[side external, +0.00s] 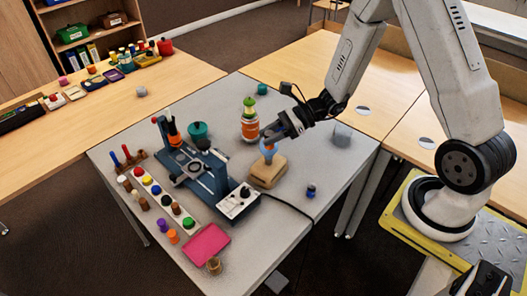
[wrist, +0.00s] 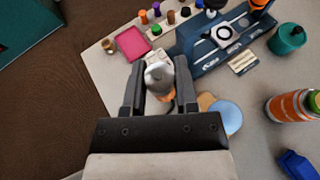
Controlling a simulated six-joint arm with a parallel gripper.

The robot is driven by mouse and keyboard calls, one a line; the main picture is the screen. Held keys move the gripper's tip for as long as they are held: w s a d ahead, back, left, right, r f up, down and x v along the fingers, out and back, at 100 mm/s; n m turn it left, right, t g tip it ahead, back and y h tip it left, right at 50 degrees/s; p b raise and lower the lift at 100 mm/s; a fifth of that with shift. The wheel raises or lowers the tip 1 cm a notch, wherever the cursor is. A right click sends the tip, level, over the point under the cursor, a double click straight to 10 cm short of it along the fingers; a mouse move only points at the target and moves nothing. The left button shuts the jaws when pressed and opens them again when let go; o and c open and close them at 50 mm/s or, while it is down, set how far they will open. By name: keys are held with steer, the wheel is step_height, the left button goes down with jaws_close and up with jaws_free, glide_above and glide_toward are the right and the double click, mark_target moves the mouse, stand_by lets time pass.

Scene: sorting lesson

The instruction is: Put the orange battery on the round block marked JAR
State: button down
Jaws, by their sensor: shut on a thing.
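My gripper (wrist: 158,82) is shut on a silver-ended thing with an orange lower part, which looks like the orange battery (wrist: 160,78). In the side external view my gripper (side external: 272,134) is above a tan block (side external: 268,175); the held thing is too small to make out there. A light blue round thing (side external: 268,150) is at the tan block, just below my gripper. In the wrist view this blue round top (wrist: 229,118) is right of the fingers, partly hidden by the gripper body. No JAR mark is readable, so I cannot tell which block bears it.
A blue bench device (side external: 205,170) stands left of my gripper. An orange bottle (side external: 250,125) and a teal pot (side external: 198,131) stand behind. A pink tray (side external: 208,244) and several coloured pegs are at the front left. A small blue thing (side external: 311,191) stands right of the block.

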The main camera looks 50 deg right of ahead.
steer(key=s+a+n+g+y, duration=0.2)
steer(key=s+a+n+g, duration=0.65)
steer(key=s+a, duration=0.95)
steer(key=shift+m+g, duration=0.25)
steer(key=shift+m, duration=0.1)
steer(key=shift+w+a+f, duration=0.15)
steer(key=shift+a+f, duration=0.05)
steer(key=shift+f, duration=0.55)
steer(key=shift+w+a+f, duration=0.15)
steer(key=shift+f, duration=0.55)
steer(key=shift+w+a+f, duration=0.15)
steer(key=shift+a+f, duration=0.05)
steer(key=shift+f, duration=0.55)
glide_above(215, 263)
steer(key=f, duration=0.8)
steer(key=shift+s+d+f, duration=0.2)
steer(key=shift+s+f, duration=0.05)
steer(key=shift+s, duration=0.1)
steer(key=shift+w+a+f, duration=0.2)
steer(key=shift+w+f, duration=0.1)
steer(key=shift+f, duration=0.1)
